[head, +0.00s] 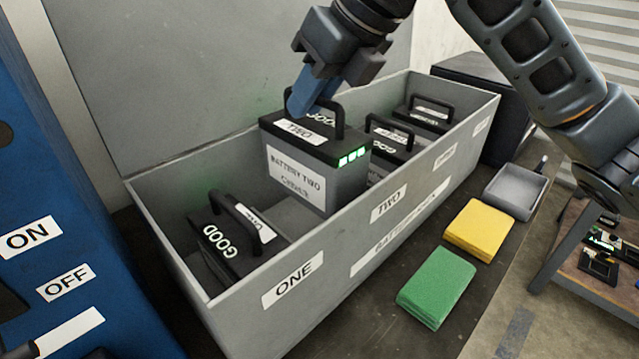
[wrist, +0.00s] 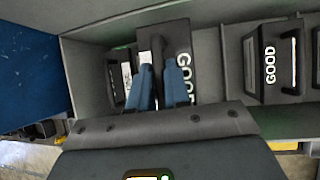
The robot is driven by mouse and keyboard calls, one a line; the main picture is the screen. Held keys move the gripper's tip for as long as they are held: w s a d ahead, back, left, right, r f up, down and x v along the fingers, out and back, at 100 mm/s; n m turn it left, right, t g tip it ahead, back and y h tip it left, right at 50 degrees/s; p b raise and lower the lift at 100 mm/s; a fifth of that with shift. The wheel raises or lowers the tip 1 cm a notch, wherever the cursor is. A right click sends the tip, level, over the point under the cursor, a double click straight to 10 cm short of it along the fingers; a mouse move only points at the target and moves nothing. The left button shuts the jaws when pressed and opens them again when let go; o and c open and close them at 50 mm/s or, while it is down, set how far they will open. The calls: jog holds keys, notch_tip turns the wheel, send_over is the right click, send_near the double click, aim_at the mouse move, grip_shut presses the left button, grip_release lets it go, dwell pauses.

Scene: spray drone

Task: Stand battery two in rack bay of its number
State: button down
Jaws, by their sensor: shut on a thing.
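Battery two (head: 308,165) is a grey and black block with a black handle, a label reading "BATTERY TWO" and lit green lights. My gripper (head: 308,98) is shut on its handle and holds it upright over the rack (head: 290,285), at about rim height. Its lower end hides part of the rack's inside. The bay label TWO (head: 389,206) is on the rack's front wall, a little right of the battery. In the wrist view my gripper's blue fingers (wrist: 160,82) flank the handle of battery two (wrist: 182,45).
Another battery (head: 238,240) marked GOOD stands in bay ONE. More batteries (head: 390,138) stand farther back in the rack. Green (head: 437,286) and yellow (head: 479,230) cloths and a grey tray (head: 515,190) lie along the rack's front. A blue cabinet (head: 75,220) stands at left.

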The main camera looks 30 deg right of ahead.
aim_at(357, 137)
jog(key=shift+f+b, duration=0.35)
jog(key=shift+f, duration=4.55)
jog(key=c, duration=1.1)
grip_release()
jog(key=shift+f, duration=0.1)
jog(key=v, duration=1.2)
jog(key=shift+p, duration=0.3)
